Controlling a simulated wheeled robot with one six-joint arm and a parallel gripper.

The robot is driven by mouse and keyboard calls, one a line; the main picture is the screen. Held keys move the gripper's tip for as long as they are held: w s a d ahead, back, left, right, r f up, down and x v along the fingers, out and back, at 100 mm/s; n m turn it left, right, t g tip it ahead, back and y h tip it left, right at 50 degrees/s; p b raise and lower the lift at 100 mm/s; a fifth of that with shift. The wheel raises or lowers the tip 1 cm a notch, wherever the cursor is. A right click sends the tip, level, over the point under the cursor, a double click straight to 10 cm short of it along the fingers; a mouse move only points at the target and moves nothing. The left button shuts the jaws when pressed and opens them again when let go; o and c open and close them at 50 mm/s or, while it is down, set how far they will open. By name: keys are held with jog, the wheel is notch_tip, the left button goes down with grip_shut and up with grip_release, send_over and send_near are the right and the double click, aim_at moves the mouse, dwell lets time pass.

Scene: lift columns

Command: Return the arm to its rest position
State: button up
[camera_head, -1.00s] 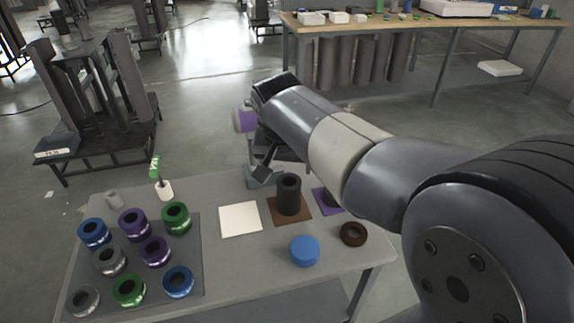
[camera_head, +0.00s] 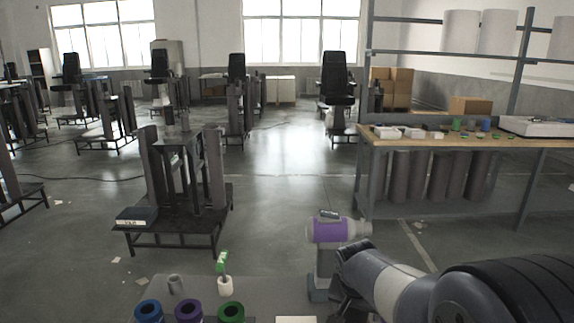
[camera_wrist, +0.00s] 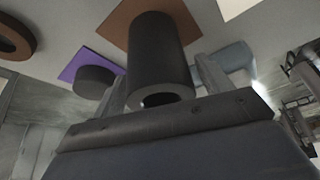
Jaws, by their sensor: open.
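My arm reaches in from the lower right of the head view, with its dark wrist end (camera_head: 350,272) beside a purple and white device. In the wrist view my gripper (camera_wrist: 162,84) is open, with a grey finger on each side of the picture's middle. A dark hollow cylinder (camera_wrist: 155,50) on a brown square (camera_wrist: 118,22) appears between the fingers. I see nothing gripped, and cannot tell how far away the cylinder is.
The purple and white device (camera_head: 334,230) stands on a grey support near my arm. Blue, purple and green rings line the table's near edge. A lift column frame (camera_head: 183,190) stands beyond, and a workbench (camera_head: 465,144) at right. Open floor lies between.

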notch_tip(320, 180, up, 3)
jog(key=shift+f, duration=0.1)
dwell(0.4)
notch_tip(320, 180, down, 2)
jog(key=shift+s+a, duration=0.1)
jog(key=shift+s, duration=0.05)
jog(key=v, duration=1.1)
jog(key=x, duration=1.2)
jog(key=shift+n+y, duration=0.4)
jog(key=shift+n, duration=0.4)
jog(key=r+p, duration=0.2)
jog(key=r, duration=0.1)
jog(key=w+r+p, duration=0.1)
jog(key=r+p, duration=0.1)
jog(key=r, duration=0.1)
jog(key=w+r+p, duration=0.1)
jog(key=r+p, duration=0.2)
jog(key=r, duration=0.1)
jog(key=shift+a, duration=0.3)
jog(key=p, duration=0.3)
jog(key=shift+w+f+n+p, duration=0.25)
jog(key=shift+f+n+p, duration=0.05)
jog(key=shift+f+n, duration=0.1)
